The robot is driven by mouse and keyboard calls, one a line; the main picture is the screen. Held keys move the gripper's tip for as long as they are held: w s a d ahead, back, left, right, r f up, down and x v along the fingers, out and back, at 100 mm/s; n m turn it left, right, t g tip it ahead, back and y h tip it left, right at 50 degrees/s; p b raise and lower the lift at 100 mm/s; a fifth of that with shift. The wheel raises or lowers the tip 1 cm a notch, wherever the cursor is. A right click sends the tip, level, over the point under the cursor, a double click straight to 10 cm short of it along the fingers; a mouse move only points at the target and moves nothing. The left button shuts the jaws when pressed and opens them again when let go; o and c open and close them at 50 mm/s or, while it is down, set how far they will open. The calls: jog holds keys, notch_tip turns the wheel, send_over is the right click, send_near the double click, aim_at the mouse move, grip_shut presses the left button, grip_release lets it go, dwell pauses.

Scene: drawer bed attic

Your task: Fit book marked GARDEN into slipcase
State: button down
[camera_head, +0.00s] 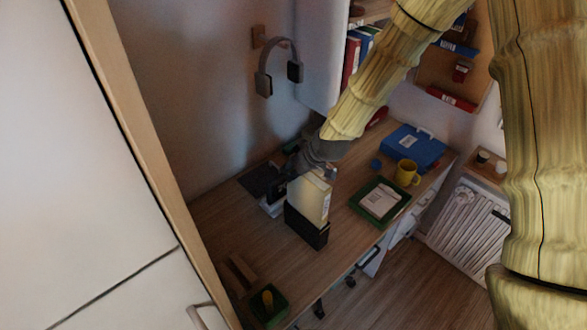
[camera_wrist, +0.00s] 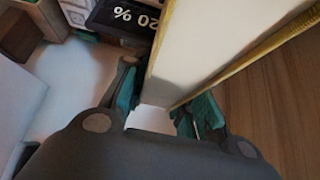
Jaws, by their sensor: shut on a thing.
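A cream-yellow book (camera_head: 309,200) stands upright over a black slipcase (camera_head: 306,230) on the desk. Its lower end meets the slipcase's top edge; I cannot tell how far inside it is. A pale label shows on its narrow side, too small to read as GARDEN. My gripper (camera_head: 322,173) is above the book and shut on its top end. In the wrist view, the book (camera_wrist: 215,40) shows white page edges between yellow covers, held between the teal-padded fingers of my gripper (camera_wrist: 157,112). The slipcase is not clearly identifiable in the wrist view.
A green tray (camera_head: 355,208) with a pale item lies right of the slipcase. A yellow mug (camera_head: 406,173) and a blue case (camera_head: 415,147) stand behind it. A small green box (camera_head: 281,311) is at the front left. Bare desk (camera_head: 235,228) lies left of the slipcase.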

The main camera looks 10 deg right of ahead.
aim_at(311, 178)
jog(key=shift+f+b, duration=2.45)
jog(key=shift+f, duration=1.6)
dwell(0.4)
jog(key=c, duration=1.1)
grip_release()
jog(key=shift+o, duration=0.2)
jog(key=shift+v, duration=6)
jog(key=shift+f, duration=0.1)
